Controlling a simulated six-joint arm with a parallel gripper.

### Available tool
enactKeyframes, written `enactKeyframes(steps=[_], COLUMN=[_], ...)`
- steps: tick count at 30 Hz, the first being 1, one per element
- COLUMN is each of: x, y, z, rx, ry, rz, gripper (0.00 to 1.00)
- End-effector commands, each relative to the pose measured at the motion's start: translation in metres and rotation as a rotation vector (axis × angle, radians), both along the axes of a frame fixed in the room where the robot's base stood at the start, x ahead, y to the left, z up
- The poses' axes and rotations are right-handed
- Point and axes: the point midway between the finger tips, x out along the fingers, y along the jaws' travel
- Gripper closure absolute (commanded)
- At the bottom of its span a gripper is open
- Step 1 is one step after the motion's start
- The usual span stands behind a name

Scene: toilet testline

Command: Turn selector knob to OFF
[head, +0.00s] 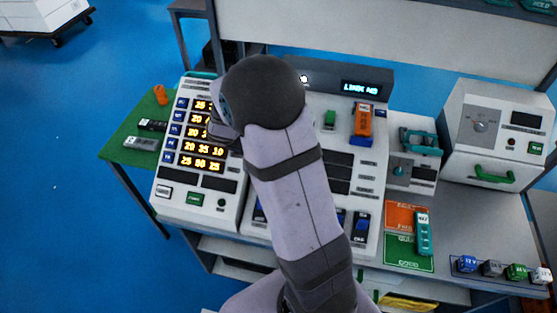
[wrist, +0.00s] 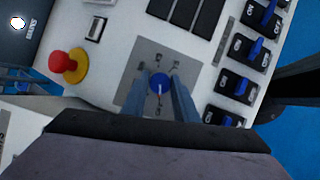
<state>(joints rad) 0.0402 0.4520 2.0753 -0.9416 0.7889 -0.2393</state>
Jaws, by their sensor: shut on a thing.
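The blue selector knob (wrist: 159,83) sits on a grey square plate (wrist: 150,56) in the wrist view. Small labels surround the knob, too small to read with certainty. My gripper (wrist: 162,88) has one finger on each side of the knob and is shut on it. A light mark shows just below the knob, between the fingers; I cannot tell which label the knob points to. In the head view my arm covers the gripper and the knob, over the middle console (head: 340,130).
In the wrist view a red mushroom button (wrist: 62,62) on a yellow base is left of the plate, and several blue rocker switches (wrist: 235,85) are right. In the head view a numeric display panel (head: 192,188) is left, and a box with a green handle (head: 494,175) is right.

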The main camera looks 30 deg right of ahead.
Motion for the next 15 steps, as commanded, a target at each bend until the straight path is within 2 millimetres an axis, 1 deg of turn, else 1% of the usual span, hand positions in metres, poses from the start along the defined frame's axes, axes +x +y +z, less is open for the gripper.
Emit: enactKeyframes(steps=[6,15], x=[0.0011,0.0009], y=[0.0008,0.0008], z=[0.0000,0.0001], rx=[-0.009,-0.012], ry=[0.008,0.011], rz=[0.036,0.041], gripper=[0.96,0.96])
